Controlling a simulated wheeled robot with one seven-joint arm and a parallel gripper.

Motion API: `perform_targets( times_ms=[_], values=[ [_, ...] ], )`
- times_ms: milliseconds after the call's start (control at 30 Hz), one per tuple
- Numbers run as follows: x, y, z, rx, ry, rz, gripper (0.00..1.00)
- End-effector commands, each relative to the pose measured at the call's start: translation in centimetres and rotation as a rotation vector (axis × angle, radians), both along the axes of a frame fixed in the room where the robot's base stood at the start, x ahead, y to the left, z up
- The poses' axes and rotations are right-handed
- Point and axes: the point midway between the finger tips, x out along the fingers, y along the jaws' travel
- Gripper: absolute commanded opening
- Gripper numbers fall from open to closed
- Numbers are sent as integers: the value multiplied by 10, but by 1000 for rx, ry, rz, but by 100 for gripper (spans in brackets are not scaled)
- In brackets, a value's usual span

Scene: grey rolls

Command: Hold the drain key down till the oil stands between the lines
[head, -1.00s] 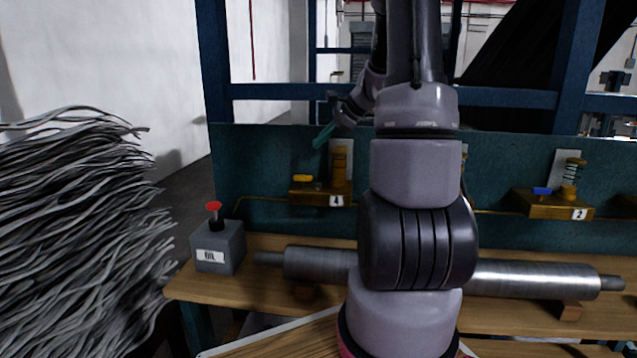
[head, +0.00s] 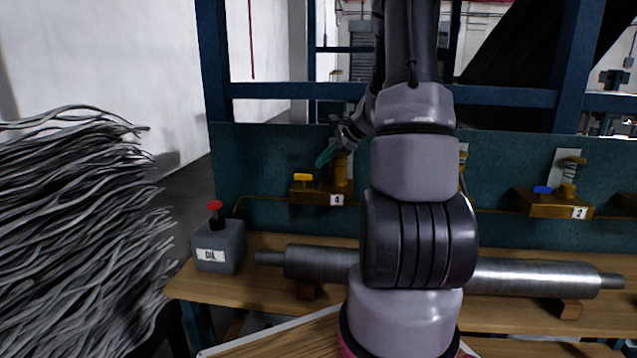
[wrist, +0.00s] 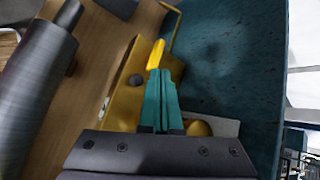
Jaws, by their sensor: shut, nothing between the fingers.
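The yellow key (head: 302,178) stands on the brass block marked 4 (head: 318,198), on the teal panel. A brass sprung cylinder (head: 341,172) rises beside it, partly behind my gripper (head: 321,161). My gripper's teal fingers are shut and empty, above and to the right of the key in the head view. In the wrist view the fingers (wrist: 161,74) point at the yellow key (wrist: 156,54), which shows just past their tips. I cannot tell whether they touch. No oil level or lines can be made out.
A grey oil box (head: 218,250) with a red knob stands at the bench's left end. A steel roll (head: 540,280) lies along the wooden bench. Block 2 (head: 553,205) with a blue key is at right. My arm hides the middle.

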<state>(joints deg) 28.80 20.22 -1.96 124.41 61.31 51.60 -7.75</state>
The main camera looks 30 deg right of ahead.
Motion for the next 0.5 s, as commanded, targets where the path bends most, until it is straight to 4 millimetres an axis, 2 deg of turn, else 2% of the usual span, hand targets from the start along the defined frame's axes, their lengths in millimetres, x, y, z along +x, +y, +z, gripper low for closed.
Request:
perform_targets(
  times_ms=[200, 500],
  values=[
    [0, 0, -22, 1, 1, 0, 0],
    [0, 0, -28, 0, 0, 0, 0]
  ],
)
